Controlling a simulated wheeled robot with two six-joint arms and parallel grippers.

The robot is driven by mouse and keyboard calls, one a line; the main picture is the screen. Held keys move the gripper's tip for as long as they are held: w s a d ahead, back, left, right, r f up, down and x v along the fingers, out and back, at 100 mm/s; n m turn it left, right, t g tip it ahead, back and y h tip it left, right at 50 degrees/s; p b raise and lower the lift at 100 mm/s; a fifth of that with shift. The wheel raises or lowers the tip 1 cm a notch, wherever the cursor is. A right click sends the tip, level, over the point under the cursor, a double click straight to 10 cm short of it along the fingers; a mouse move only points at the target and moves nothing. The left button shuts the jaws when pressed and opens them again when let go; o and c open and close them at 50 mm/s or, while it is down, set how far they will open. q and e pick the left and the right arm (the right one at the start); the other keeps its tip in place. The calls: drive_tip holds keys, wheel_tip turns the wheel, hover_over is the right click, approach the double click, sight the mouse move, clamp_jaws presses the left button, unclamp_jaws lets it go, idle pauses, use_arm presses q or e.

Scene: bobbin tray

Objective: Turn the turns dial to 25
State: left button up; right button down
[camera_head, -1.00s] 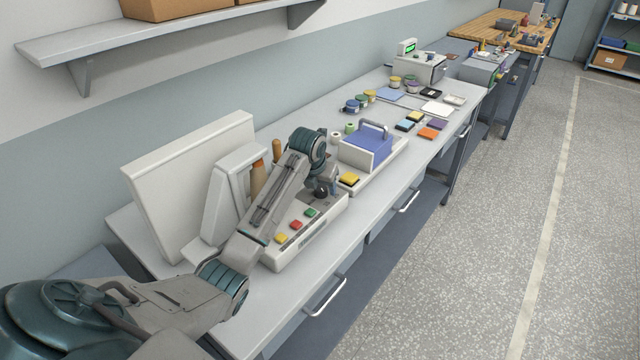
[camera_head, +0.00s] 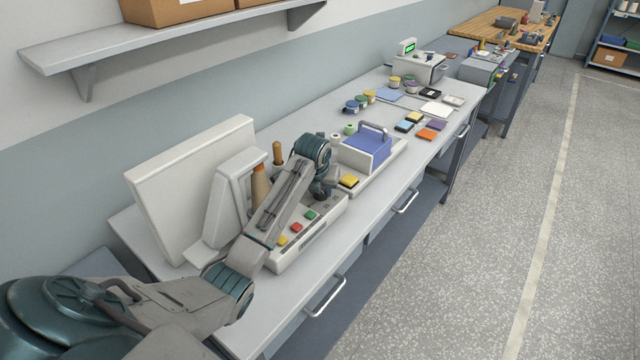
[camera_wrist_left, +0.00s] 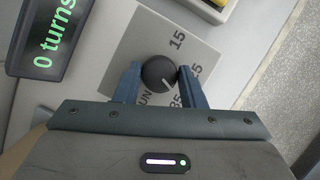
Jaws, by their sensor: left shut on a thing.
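The turns dial is a round black knob (camera_wrist_left: 159,73) on a grey plate (camera_wrist_left: 124,67) in the left wrist view. My left gripper (camera_wrist_left: 157,76) has one finger on each side of the knob and is shut on it. A pale pointer line on the knob points to the lower right of the picture. The label 15 is above right of the knob; a label ending in 5 is partly hidden by the right finger, and 35 is below. A dark display (camera_wrist_left: 47,45) reads "0 turns". In the head view my left gripper (camera_head: 319,189) hides the dial on the white machine (camera_head: 290,257).
Red, yellow and green buttons (camera_head: 297,227) lie along the machine's front. A wooden-coloured cone (camera_head: 259,186) stands behind my arm. A blue-lidded box with a handle (camera_head: 367,150) and a yellow block (camera_head: 349,181) are to the right. The front strip of bench is clear.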

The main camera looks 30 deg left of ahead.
use_arm(q)
drive_tip(key=n+p, duration=0.1)
drive_tip(key=p, duration=0.1)
drive_tip(key=n+y+p, duration=0.1)
drive_tip(key=n+p, duration=0.1)
drive_tip(key=n+g+p, duration=0.1)
drive_tip(key=n+p, duration=0.1)
drive_tip(key=shift+w+d+r+y, duration=0.1)
drive_tip(key=shift+d+r+y, duration=0.05)
drive_tip(key=shift+r+y, duration=0.2)
drive_tip(key=n+g+p, duration=0.1)
drive_tip(key=n+p, duration=0.1)
drive_tip(key=n, duration=0.1)
drive_tip(key=shift+w+f+y, duration=0.1)
drive_tip(key=shift+f+y, duration=0.05)
drive_tip(key=shift+y, duration=0.1)
drive_tip(key=shift+f+n+g+p, duration=0.1)
drive_tip(key=shift+n+g+p, duration=0.2)
drive_tip(key=shift+n+p, duration=0.45)
drive_tip(key=shift+n+y, duration=0.3)
drive_tip(key=shift+n, duration=0.05)
drive_tip(key=o, duration=1)
drive_tip(key=shift+d, duration=0.1)
